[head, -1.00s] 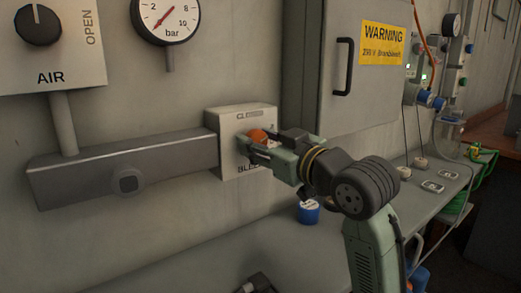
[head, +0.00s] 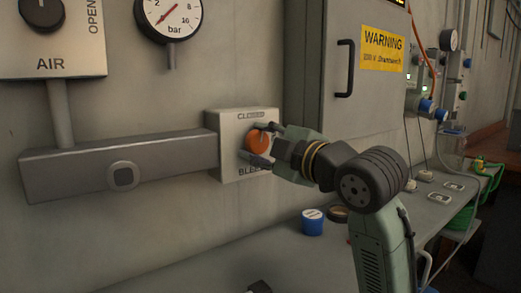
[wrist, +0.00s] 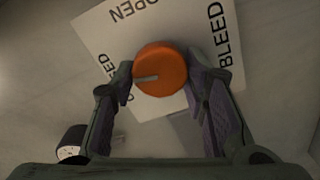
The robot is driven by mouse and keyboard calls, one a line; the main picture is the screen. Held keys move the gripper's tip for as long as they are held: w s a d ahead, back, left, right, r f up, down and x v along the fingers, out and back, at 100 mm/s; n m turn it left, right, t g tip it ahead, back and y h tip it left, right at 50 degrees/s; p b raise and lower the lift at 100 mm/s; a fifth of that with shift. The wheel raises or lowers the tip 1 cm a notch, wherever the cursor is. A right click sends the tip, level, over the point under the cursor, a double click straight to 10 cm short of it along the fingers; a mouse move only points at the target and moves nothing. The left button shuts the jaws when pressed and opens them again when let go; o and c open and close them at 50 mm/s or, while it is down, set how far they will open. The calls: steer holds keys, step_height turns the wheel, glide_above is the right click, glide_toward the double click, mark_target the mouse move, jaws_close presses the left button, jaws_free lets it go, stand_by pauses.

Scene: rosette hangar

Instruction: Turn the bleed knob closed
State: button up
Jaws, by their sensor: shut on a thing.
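The orange bleed knob (head: 257,142) sits on a pale square plate (head: 227,163) on the wall, lettered CLOSED above and BLEED below. My gripper (head: 262,143) is shut on the knob, one finger above it and one below. In the wrist view the knob (wrist: 163,65) shows between the fingertips of my gripper (wrist: 159,78). Its pale pointer line points left, toward the partly hidden CLOSED lettering. OPEN is at the top of the plate (wrist: 88,24) there and BLEED at the right. In the head view my gripper hides the plate's right side.
A grey horizontal duct (head: 75,174) runs left of the plate, below a pressure gauge (head: 171,12) and an AIR dial (head: 40,10). A grey cabinet (head: 335,110) with a handle stands close on the right. A blue pot (head: 312,224) stands on the bench below.

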steer(key=shift+f+n+b, duration=0.1)
steer(key=shift+n+b, duration=0.3)
steer(key=shift+n, duration=0.7)
steer(key=o, duration=1.1)
steer(key=shift+o, duration=0.2)
steer(key=v, duration=1.2)
